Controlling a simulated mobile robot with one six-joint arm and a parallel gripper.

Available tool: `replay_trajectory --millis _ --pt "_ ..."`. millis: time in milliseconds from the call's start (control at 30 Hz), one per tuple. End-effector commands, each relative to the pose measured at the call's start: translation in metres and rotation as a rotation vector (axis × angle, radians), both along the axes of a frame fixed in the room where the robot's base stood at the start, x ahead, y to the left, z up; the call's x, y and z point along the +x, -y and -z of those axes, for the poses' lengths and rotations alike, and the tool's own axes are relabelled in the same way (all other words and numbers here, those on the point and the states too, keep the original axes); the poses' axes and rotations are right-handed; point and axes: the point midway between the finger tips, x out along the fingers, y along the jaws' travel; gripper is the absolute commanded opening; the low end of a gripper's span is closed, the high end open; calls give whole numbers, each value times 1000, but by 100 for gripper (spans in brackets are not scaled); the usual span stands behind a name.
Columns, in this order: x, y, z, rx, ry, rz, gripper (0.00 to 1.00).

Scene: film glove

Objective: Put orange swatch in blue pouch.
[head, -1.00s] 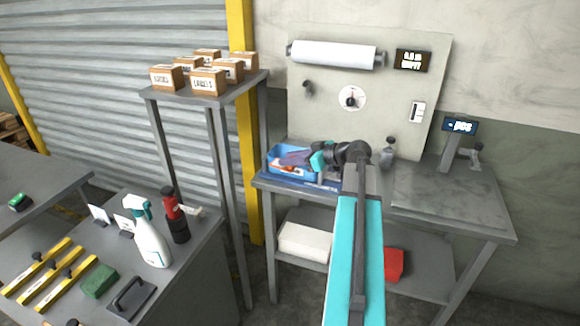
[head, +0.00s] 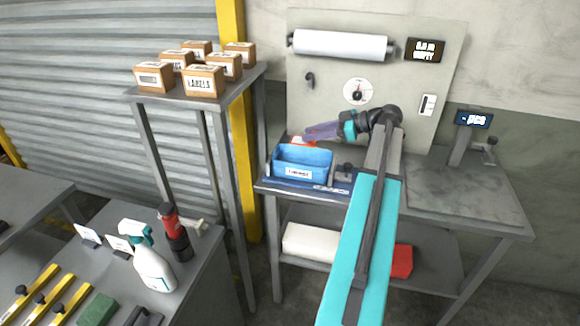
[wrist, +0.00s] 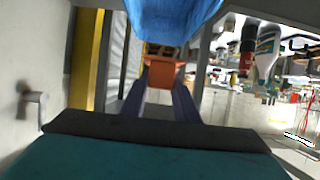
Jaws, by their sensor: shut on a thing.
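The orange swatch (wrist: 163,73) is between my fingertips in the wrist view. In the head view a small orange-red patch of it (head: 303,141) shows at the finger ends. My gripper (head: 311,136) has purple fingers, is shut on the swatch, and is raised behind and above the rim of a blue open-topped container (head: 302,173). This container has a white label on its front and is the only blue holder I see; I cannot tell for sure that it is the pouch. Blue material (wrist: 170,15) also fills the top of the wrist view. The container's floor is mostly hidden.
The container stands on the left of a grey workbench (head: 455,195). A backboard (head: 380,75) with a white roll rises close behind my gripper. A tall stand (head: 215,92) with several label boxes is to the left. The right of the bench is largely clear.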

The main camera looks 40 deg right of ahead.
Motion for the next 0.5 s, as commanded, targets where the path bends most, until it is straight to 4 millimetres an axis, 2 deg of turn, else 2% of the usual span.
replay_trajectory --millis 500 --pt "3 -4 -1 0 0 -11 6"
